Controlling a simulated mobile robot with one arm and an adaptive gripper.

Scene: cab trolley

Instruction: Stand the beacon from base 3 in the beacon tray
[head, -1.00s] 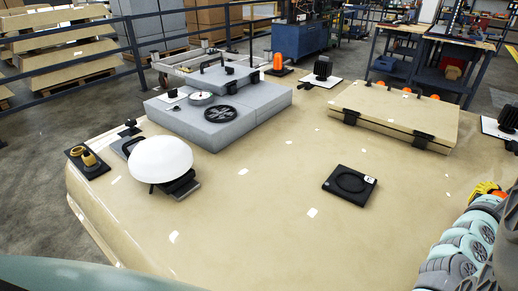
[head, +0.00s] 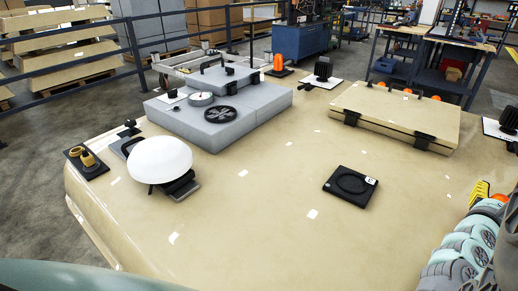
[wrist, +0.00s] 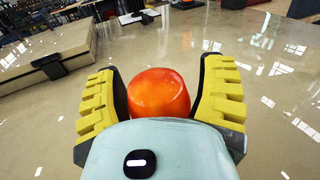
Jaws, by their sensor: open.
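My gripper (wrist: 160,100) is open, with yellow ribbed fingers and dark pads. An orange dome-topped beacon (wrist: 158,92) stands between the fingers; its lower part is hidden behind my gripper's body, and contact with the pads cannot be told. In the head view a bit of orange (head: 500,197) shows beside a yellow finger at the right edge. A black square plate (head: 335,187) with a round ring and small white label lies on the tan surface; the label is unreadable. Another orange beacon (head: 279,62) stands on a dark base at the back. I cannot tell which thing is the beacon tray.
A tan slab (head: 390,108) with black clamps lies at the right rear, with orange tops behind it. A grey block (head: 215,128) carries parts. A white dome (head: 159,158) stands at left. Black finned items on white plates stand near the back and right. The middle surface is mostly clear.

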